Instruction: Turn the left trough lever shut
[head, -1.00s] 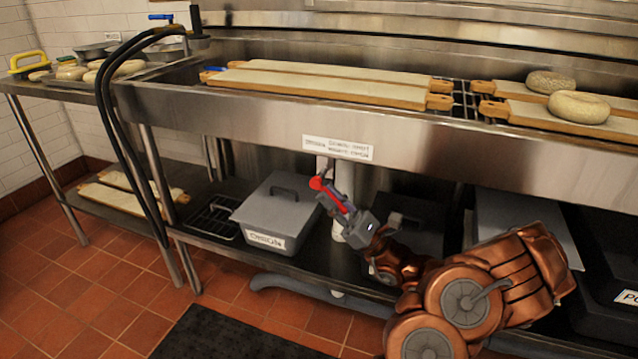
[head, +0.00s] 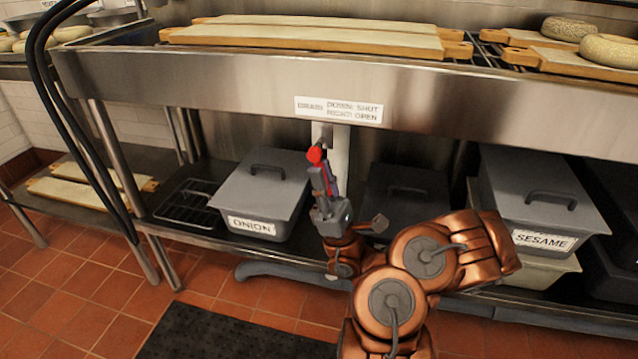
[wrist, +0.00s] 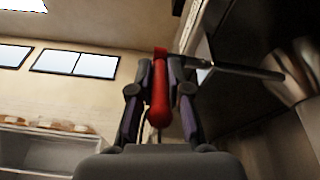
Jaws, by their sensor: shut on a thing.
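The red trough lever (head: 316,155) shows under the steel trough (head: 230,82), in front of a pale drain pipe (head: 341,150), below a label reading "DRAIN DOWN: SHUT" and a second line that seems to read "RIGHT: OPEN" (head: 339,110). In the head view its red part points roughly downward, with its lower end among my fingers. My gripper (head: 325,180) reaches up to it from below. In the wrist view the red handle (wrist: 159,95) stands between the two fingers of my gripper (wrist: 159,75), which are shut on it.
An onion bin (head: 262,190) stands left of my arm on the lower shelf, a dark bin (head: 405,195) behind it, and a sesame bin (head: 540,200) to the right. Boards (head: 310,38) lie across the trough. Black hoses (head: 75,130) hang at left. A dark mat (head: 225,335) lies on the floor.

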